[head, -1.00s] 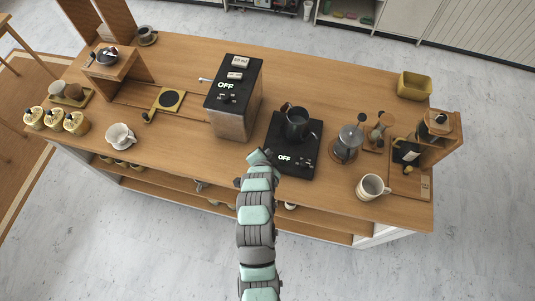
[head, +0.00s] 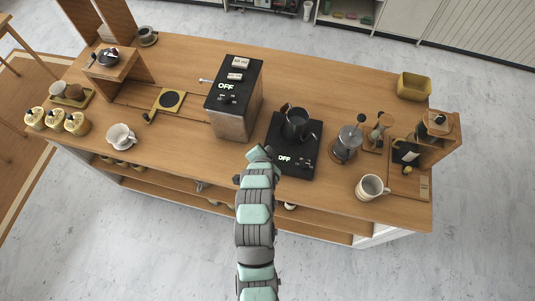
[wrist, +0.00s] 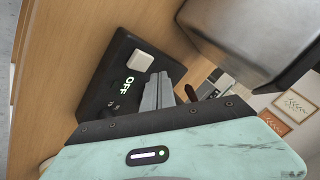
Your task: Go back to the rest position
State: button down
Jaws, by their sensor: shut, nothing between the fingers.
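My arm rises from the bottom of the head view, and its end (head: 258,154) is over the front edge of the counter, just left of the black hot plate. The fingers cannot be made out there. In the wrist view my gripper (wrist: 172,88) shows its grey fingers close in front of the camera, shut and holding nothing. Behind them is a black panel (wrist: 92,95) reading OFF with a pale square button. A metal block (wrist: 245,35) fills the upper right.
The wooden counter (head: 180,140) holds a tall black-topped machine (head: 233,105), a dark kettle (head: 294,127) on the hot plate (head: 305,165), a glass press (head: 347,142) and a white mug (head: 371,187). A white cup (head: 121,136) stands left. Grey floor in front is clear.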

notch_tip(320, 180, up, 5)
jog(key=shift+p, duration=0.45)
